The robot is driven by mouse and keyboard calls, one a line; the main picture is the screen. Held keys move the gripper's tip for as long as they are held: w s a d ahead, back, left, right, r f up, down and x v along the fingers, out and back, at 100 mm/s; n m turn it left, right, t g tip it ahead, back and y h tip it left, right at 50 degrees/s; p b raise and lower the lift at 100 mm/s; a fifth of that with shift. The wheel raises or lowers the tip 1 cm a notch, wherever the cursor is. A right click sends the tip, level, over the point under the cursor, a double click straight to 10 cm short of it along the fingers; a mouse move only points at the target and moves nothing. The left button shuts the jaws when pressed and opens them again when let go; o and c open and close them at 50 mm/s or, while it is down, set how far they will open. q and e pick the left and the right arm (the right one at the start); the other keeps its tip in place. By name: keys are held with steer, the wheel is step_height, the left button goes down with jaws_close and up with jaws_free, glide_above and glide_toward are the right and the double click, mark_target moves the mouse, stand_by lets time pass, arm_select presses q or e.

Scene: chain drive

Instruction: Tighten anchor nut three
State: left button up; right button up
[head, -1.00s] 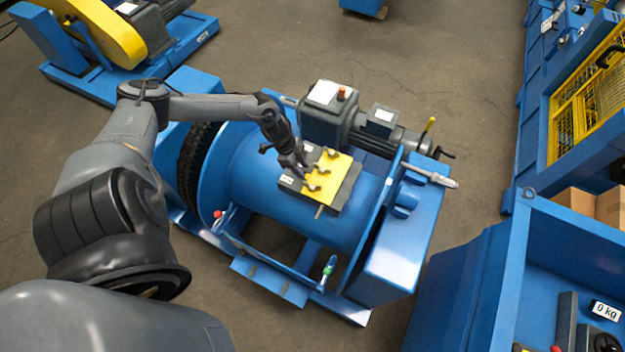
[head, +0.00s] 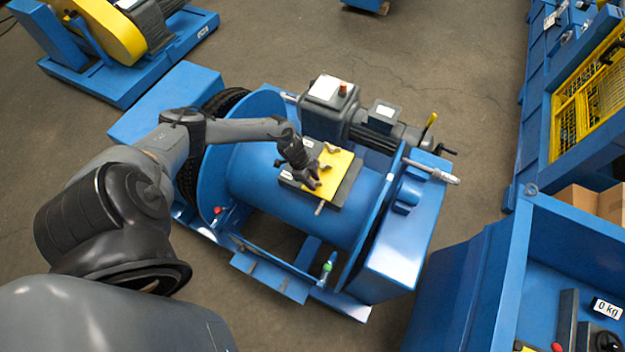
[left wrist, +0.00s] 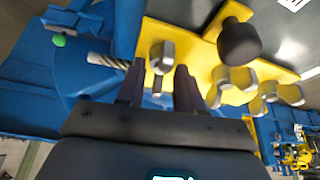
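A yellow anchor plate (head: 342,166) lies on top of the blue drum (head: 252,170), with small metal nuts on it. My left gripper (head: 313,184) is over the plate's left part and covers some of the nuts in the head view. In the left wrist view the left gripper (left wrist: 159,72) is open, with one grey nut (left wrist: 162,57) in line with the gap between its fingers; whether they touch it I cannot tell. Two other nuts (left wrist: 240,84) (left wrist: 283,94) sit to the right on the plate. Which nut is number three is not marked. My right gripper is out of view.
A dark round knob (left wrist: 239,41) stands near the nuts in the wrist view. A wire rope end (left wrist: 107,61) sticks out at the plate's edge. A grey motor (head: 330,103) stands behind the drum. A blue bench (head: 480,270) stands at the right.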

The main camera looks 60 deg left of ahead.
arm_select(q)
steer(key=c, duration=0.7)
steer(key=shift+f+m+b, duration=0.15)
steer(key=shift+m+b, duration=0.15)
steer(key=shift+b, duration=0.2)
jaws_close()
steer(key=shift+m+g+b, duration=0.3)
steer(key=shift+m+b, duration=0.1)
steer(key=shift+m, duration=0.1)
steer(key=shift+r, duration=0.2)
steer(key=o, duration=0.7)
jaws_free()
steer(key=v, duration=1)
steer(key=shift+a+r+p, duration=0.25)
steer(key=shift+r+p, duration=0.1)
steer(key=shift+p, duration=0.1)
